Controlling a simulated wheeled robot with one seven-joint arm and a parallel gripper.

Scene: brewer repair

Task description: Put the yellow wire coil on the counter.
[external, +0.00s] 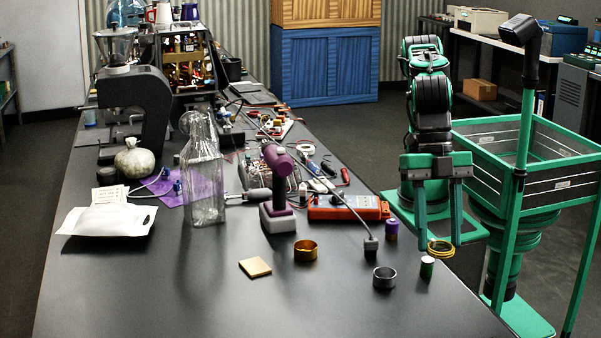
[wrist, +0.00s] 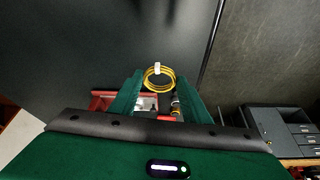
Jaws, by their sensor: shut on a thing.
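The yellow wire coil (external: 441,253) is a small ring of looped wire with a white tag, seen in the wrist view (wrist: 148,83). My gripper (external: 438,243) points down and is shut on the coil, which sits between the fingertips. In the wrist view my gripper (wrist: 158,88) shows both green fingers on either side of the coil. The dark counter (external: 330,305) runs along the left. The coil is near its right edge; I cannot tell its exact height.
Near the coil on the counter stand a green cylinder (external: 427,267), a dark ring (external: 384,277), a purple cylinder (external: 391,229) and a red-orange meter (external: 345,208). A gold ring (external: 305,250) and a tan square (external: 255,267) lie farther left. The counter's front is clear.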

